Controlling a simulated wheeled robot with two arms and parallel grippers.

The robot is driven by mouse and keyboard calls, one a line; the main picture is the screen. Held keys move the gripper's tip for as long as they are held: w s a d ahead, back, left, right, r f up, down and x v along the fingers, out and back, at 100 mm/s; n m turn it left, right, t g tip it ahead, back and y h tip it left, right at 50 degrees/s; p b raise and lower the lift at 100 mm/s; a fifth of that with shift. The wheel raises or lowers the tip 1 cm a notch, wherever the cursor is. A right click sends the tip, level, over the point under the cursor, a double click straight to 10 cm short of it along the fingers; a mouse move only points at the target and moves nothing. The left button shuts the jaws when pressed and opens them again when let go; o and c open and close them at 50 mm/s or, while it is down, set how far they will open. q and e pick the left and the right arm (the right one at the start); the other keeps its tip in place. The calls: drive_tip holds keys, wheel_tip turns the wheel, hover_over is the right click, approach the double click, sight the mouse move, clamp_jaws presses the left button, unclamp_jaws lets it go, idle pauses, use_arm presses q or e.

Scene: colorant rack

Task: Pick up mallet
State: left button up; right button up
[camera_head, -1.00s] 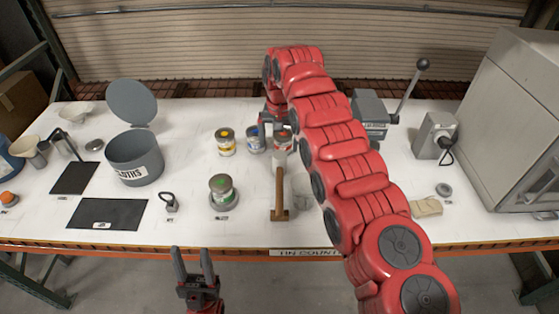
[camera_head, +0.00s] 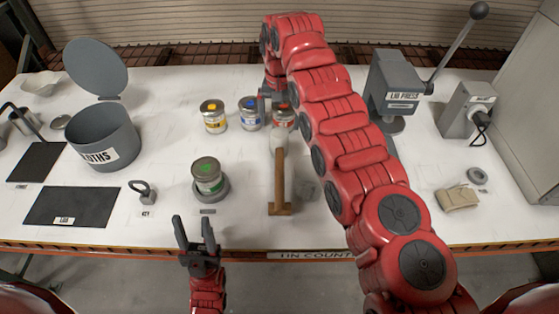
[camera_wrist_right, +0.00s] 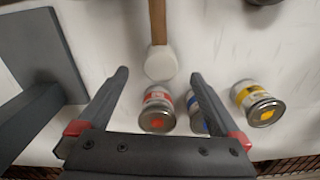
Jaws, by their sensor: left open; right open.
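The mallet (camera_head: 280,180) lies on the white table, its wooden handle pointing to the near edge and its pale head (camera_head: 278,142) at the far end. A wooden crosspiece (camera_head: 281,209) shows at the handle's near end. In the right wrist view the pale head (camera_wrist_right: 161,63) shows between the fingertips of my open right gripper (camera_wrist_right: 160,76), and nothing is held. In the head view my right gripper (camera_head: 273,98) is partly hidden by its arm, by the cans beyond the mallet. My left gripper (camera_head: 194,232) is open and empty in front of the near edge.
Red-labelled (camera_head: 284,116), blue-labelled (camera_head: 250,113) and yellow-labelled (camera_head: 214,117) cans stand beyond the mallet. A lid press (camera_head: 395,90) stands to the right, a cloths bin (camera_head: 105,138) to the left.

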sight(280, 134)
wheel_tip(280, 134, down, 6)
drive_tip(key=shift+r, duration=0.1)
wheel_tip(280, 134, down, 5)
drive_tip(key=shift+w+r, duration=0.1)
drive_tip(key=shift+r, duration=0.1)
drive_tip(key=shift+a, duration=0.1)
clamp_jaws()
idle(0.3)
